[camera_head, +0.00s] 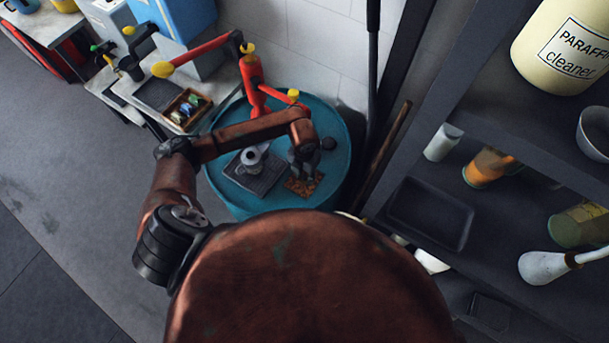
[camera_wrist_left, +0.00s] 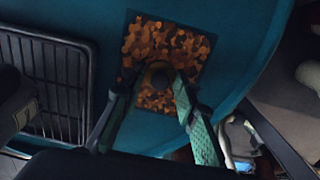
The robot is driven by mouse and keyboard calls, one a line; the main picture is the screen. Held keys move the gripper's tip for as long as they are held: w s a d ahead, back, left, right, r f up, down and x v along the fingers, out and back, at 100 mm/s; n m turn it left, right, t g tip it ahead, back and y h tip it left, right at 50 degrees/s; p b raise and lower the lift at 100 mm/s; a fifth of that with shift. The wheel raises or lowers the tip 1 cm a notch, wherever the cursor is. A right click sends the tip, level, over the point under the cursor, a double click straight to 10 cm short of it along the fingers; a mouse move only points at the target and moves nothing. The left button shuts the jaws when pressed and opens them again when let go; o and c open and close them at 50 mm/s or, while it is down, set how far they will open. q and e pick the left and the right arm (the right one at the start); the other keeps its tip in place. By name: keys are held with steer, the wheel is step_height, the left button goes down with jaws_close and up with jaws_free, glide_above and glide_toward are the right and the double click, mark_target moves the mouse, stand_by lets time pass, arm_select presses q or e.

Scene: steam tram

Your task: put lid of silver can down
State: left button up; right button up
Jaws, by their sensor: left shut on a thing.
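The silver can (camera_head: 252,157) stands on a dark rack (camera_head: 266,184) on the round teal table top (camera_head: 226,198). My left gripper (camera_head: 303,174) points down just right of the rack, over a square orange-brown patterned mat (camera_head: 303,187). In the left wrist view, my left gripper's (camera_wrist_left: 156,80) green-padded fingers are shut on the lid (camera_wrist_left: 158,72), seen as a small round piece with a dark knob. The lid is in front of the mat (camera_wrist_left: 190,50); I cannot tell whether it touches it. In the head view the gripper hides the lid. My right gripper is not in view.
A red stand with yellow knobs (camera_head: 253,82) rises at the table's back. Dark shelves with a paraffin cleaner container (camera_head: 566,45) and jars stand to the right. A box of small coloured items (camera_head: 187,110) lies on the bench behind left. The floor at left is clear.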

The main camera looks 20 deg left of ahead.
mark_target(304, 176)
arm_select(q)
steer(key=shift+f, duration=0.2)
steer(key=o, duration=0.7)
steer(key=shift+r, duration=0.1)
steer(key=shift+o, duration=0.2)
steer(key=shift+r, duration=0.1)
steer(key=shift+r, duration=0.35)
step_height(304, 176, up, 11)
steer(key=b, duration=0.1)
steer(key=shift+r+b, duration=0.2)
steer(key=shift+b, duration=0.1)
